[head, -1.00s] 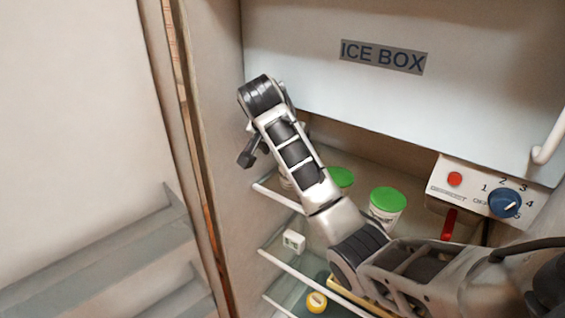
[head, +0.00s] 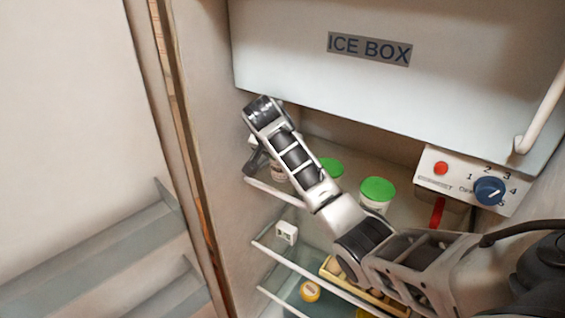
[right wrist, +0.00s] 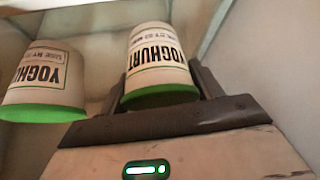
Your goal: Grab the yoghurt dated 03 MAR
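My right arm reaches into the open fridge, with its gripper (head: 257,160) at the upper shelf's left end. In the right wrist view, the right gripper's fingers (right wrist: 165,92) stand apart on either side of a white, green-lidded yoghurt cup (right wrist: 158,62). It appears upside down there; whether the fingers touch it I cannot tell. A second yoghurt cup (right wrist: 45,80) stands to its left in that view. Both have small date lines that I cannot read surely. The head view shows two green-lidded cups (head: 332,168) (head: 377,193) and part of another (head: 279,173) beside the gripper. My left gripper is out of view.
The ice box (head: 300,75) hangs low over the shelf. A control panel with a blue dial (head: 490,190) is on the right. Lower shelves hold a small white item (head: 287,232), a yellow tray (head: 330,267) and a yellow-topped jar (head: 309,291). The fridge's side wall is close on the left.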

